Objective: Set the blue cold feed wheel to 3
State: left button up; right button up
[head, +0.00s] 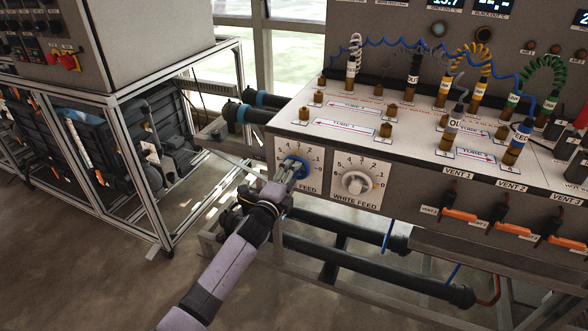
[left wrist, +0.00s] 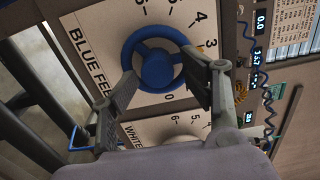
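The blue feed wheel (head: 295,163) sits on a white numbered dial plate on the front of the bench. In the left wrist view the blue wheel (left wrist: 157,57) shows its rim, spokes and hub, with 5, 4, 3 and 0 readable around it. My left gripper (head: 287,178) is at the wheel. In the left wrist view its fingers (left wrist: 160,82) are apart, one at each side of the wheel and overlapping its rim in the picture. I cannot tell whether they touch it. The right finger hides part of the scale. The wheel's exact setting is unclear. My right gripper is out of view.
The white feed knob (head: 357,184) is just right of the blue wheel. Black pipes (head: 350,255) run below the panel. Orange-handled vent valves (head: 460,215) are farther right. A metal-framed rack (head: 150,150) stands left, with open floor in front.

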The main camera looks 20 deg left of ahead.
pick_arm(q)
jog(key=s+p, duration=0.2)
jog(key=s, duration=0.3)
jog(key=shift+a+f, duration=0.1)
jog(key=shift+a, duration=0.05)
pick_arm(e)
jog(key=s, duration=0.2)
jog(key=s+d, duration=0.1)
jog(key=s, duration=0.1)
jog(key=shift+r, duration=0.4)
pick_arm(q)
jog(key=s, duration=0.8)
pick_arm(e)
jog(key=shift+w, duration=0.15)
